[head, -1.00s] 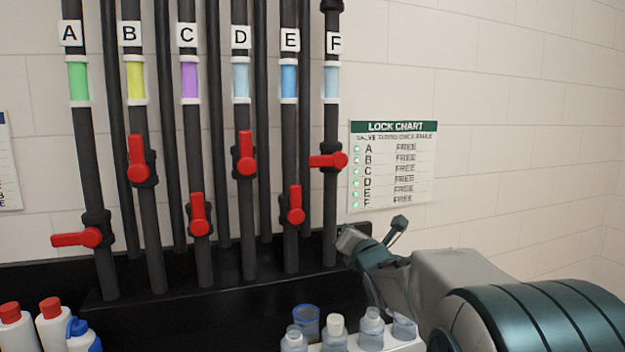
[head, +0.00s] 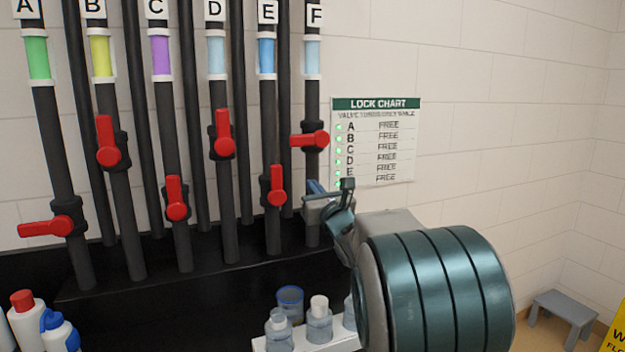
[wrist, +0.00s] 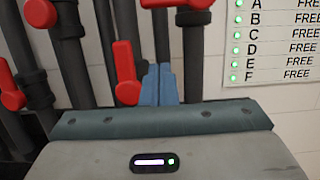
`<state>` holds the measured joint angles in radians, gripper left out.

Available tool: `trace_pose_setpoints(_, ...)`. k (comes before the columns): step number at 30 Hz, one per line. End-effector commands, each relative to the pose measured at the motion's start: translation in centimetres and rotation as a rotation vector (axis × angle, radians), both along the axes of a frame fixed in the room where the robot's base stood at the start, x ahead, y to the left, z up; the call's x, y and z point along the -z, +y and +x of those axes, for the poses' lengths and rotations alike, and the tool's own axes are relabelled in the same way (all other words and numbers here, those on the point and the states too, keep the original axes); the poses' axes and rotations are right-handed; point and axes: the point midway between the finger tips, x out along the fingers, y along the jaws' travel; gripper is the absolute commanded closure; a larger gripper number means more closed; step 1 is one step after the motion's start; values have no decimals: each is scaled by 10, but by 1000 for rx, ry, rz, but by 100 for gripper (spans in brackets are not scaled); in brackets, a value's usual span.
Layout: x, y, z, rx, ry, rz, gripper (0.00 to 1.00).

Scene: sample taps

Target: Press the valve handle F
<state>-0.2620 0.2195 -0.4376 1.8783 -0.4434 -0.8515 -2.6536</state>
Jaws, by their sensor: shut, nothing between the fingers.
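Valve handle F (head: 310,140) is a red lever on the rightmost dark pipe, under the label F (head: 315,16). It lies horizontal, its free end pointing left. In the wrist view only its lower part (wrist: 176,3) shows at the top edge. My gripper (head: 315,188) is shut and empty, a little below handle F and close to pipe F in the head view. In the wrist view its blue-grey fingers (wrist: 158,84) are together, below handle F and to its left. I see no contact with the handle.
Red handle E (head: 277,185) hangs on the pipe to the left, near my fingers in the wrist view. The lock chart (head: 376,142) on the wall reads FREE in its readable rows. Bottles (head: 319,320) stand below. A grey stool (head: 563,310) is at the lower right.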

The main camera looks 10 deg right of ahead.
Motion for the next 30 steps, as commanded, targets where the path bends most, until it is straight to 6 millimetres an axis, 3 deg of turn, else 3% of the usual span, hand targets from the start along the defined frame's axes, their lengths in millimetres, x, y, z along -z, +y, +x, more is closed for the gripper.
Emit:
trace_pose_setpoints(14,-23,14,79,3,2,0,100)
trace_pose_setpoints(16,-38,13,77,4,-2,2,100)
trace_pose_setpoints(21,-54,13,76,4,1,2,100)
trace_pose_setpoints(30,-60,14,76,4,0,2,100)
